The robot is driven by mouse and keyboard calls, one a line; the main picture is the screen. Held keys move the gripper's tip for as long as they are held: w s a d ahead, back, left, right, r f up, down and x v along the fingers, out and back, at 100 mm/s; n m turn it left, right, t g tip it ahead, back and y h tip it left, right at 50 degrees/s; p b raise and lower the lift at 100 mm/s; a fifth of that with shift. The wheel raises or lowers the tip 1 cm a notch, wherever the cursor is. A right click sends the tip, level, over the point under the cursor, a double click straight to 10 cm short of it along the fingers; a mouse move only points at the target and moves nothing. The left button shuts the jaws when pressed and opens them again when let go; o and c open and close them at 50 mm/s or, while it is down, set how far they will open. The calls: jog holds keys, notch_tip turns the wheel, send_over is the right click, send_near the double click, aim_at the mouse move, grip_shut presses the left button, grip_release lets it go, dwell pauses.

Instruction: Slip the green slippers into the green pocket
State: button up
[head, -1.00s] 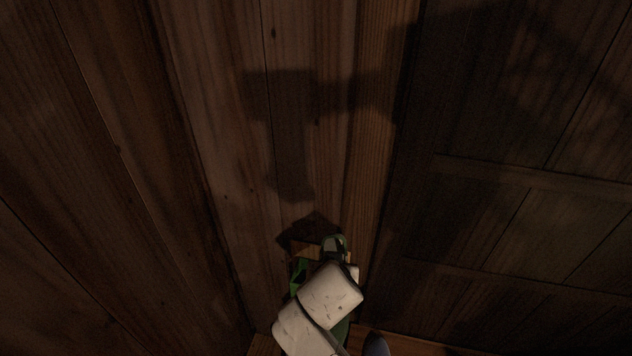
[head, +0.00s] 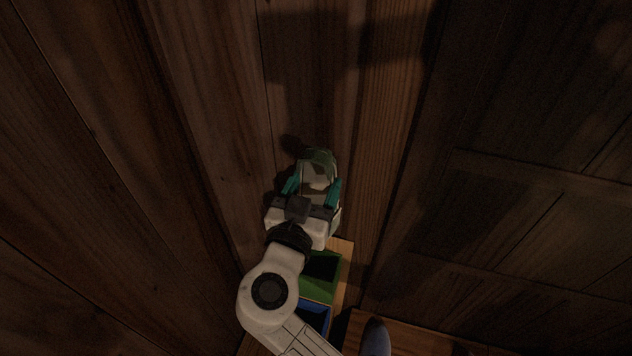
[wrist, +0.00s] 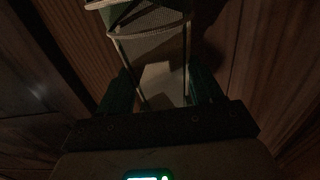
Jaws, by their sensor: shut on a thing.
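The green slippers (head: 318,160), pale green with a lighter inside, are between the teal fingers of my gripper (head: 312,190) in the head view. My gripper is shut on them and holds them beyond the far end of the pocket rack. In the wrist view the slippers (wrist: 150,48) stretch up from between the fingers (wrist: 162,92); their far end is cut off by the frame. The green pocket (head: 319,289) is an open box with a dark inside, below my gripper in the picture. The slippers are apart from it in the picture; their height above it I cannot tell.
A blue pocket (head: 316,317) is just below the green one, partly hidden by my arm. Both are on a light wooden rack (head: 343,262). A dark rounded object (head: 376,338) shows at the bottom. Dark wooden boards (head: 90,150) to the left are bare.

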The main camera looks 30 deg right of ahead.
jog(key=shift+f+b, duration=2.45)
jog(key=shift+f, duration=3.55)
notch_tip(320, 180, down, 6)
jog(key=b, duration=0.7)
jog(key=shift+b, duration=0.4)
jog(key=o, duration=1.3)
jog(key=shift+s+f, duration=0.1)
jog(key=v, duration=1)
jog(key=shift+s+a+b, duration=0.2)
jog(key=shift+a+b, duration=0.05)
jog(key=shift+b, duration=0.1)
